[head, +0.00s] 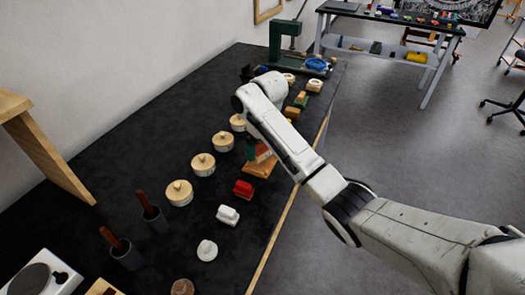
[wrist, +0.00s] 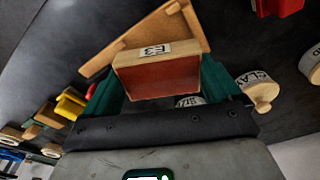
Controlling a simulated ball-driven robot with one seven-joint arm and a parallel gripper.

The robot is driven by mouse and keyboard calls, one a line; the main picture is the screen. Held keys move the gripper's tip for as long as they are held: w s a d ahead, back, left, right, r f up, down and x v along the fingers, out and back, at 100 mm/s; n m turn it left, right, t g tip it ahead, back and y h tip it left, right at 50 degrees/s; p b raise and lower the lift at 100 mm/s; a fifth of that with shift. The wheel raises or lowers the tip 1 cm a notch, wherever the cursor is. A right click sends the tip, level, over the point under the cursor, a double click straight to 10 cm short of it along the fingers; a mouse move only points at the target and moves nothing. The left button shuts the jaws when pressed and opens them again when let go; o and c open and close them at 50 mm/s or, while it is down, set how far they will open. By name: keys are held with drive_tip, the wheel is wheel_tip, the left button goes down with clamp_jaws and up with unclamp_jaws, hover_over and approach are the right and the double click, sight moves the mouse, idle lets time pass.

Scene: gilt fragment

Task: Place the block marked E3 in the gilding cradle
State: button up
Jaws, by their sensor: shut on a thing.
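The block marked E3 (wrist: 157,75) is wooden with a reddish-brown face, and its white label shows in the wrist view. My gripper (wrist: 160,82) is shut on it, with a green finger at each side. A light wooden tray with a raised edge (wrist: 112,52), which looks like the gilding cradle, lies just beyond the block. In the head view the tray (head: 260,170) is on the black bench, below my gripper (head: 258,150). The arm and fingers partly hide the block there. I cannot tell whether the block touches the tray.
Round lidded pots (head: 203,164) stand in a row left of the tray. A red block-like item (head: 243,188) and a white one (head: 228,215) lie nearer. Dark cups with brown handles (head: 152,215) stand at front left. A green press (head: 285,42) is at the far end.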

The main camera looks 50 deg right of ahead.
sight(265, 150)
drive_tip(key=shift+f, duration=0.9)
drive_tip(key=shift+f, duration=0.1)
drive_tip(key=o, duration=0.8)
drive_tip(key=shift+o, duration=0.2)
drive_tip(key=r+p, duration=0.1)
drive_tip(key=r, duration=0.2)
drive_tip(key=s+r+p, duration=0.1)
drive_tip(key=r, duration=0.3)
drive_tip(key=r+p, duration=0.1)
drive_tip(key=r, duration=0.3)
drive_tip(key=shift+s, duration=0.15)
drive_tip(key=shift+s+r+p, duration=0.1)
drive_tip(key=shift+r+p, duration=0.5)
drive_tip(key=shift+p, duration=0.05)
